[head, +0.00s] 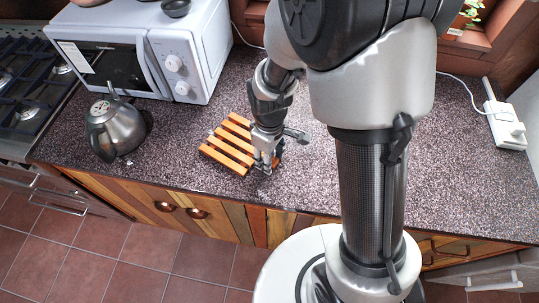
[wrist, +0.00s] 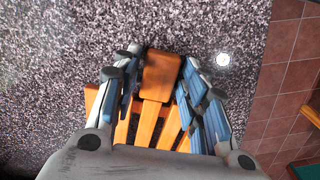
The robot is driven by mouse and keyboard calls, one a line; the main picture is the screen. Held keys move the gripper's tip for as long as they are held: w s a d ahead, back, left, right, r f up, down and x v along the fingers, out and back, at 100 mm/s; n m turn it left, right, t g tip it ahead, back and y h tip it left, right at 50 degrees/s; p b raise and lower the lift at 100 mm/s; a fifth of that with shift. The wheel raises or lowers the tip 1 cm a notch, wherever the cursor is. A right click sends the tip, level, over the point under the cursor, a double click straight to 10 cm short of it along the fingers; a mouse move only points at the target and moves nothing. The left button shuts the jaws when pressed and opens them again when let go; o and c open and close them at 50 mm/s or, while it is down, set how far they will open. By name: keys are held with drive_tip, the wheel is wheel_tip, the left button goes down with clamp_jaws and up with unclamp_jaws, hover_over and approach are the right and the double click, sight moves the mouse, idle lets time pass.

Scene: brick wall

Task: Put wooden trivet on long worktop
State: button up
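The wooden trivet (head: 229,145), made of several orange slats, is on the speckled long worktop (head: 300,190), between the kettle and my arm. My gripper (head: 265,165) is low at the trivet's right end. In the wrist view, an orange block-like part of the trivet (wrist: 161,75) lies between the two fingers (wrist: 162,85), close to both. More slats show below it, partly hidden by the fingers and palm. I cannot tell whether the fingers press on the wood or stand just clear of it.
A steel kettle (head: 114,128) stands to the left, with a white microwave (head: 150,45) behind it. A gas stove (head: 30,80) is at the far left. A white socket block (head: 506,125) is at the right. The worktop right of my arm is mostly clear.

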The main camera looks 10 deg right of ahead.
drive_tip(key=shift+o, duration=0.7)
drive_tip(key=s+d+r+m+t+p, duration=0.1)
drive_tip(key=s+d+r+m+p, duration=0.1)
drive_tip(key=r, duration=0.9)
drive_tip(key=s+d+r+m+t+p, duration=0.1)
drive_tip(key=s+d+r+m+p, duration=0.1)
drive_tip(key=r, duration=0.9)
drive_tip(key=s+d+r+m+t, duration=0.2)
drive_tip(key=s+r+m, duration=0.3)
drive_tip(key=s, duration=0.5)
drive_tip(key=shift+s+d+r+m+t, duration=0.35)
drive_tip(key=shift+d+r, duration=0.25)
drive_tip(key=shift+r, duration=0.1)
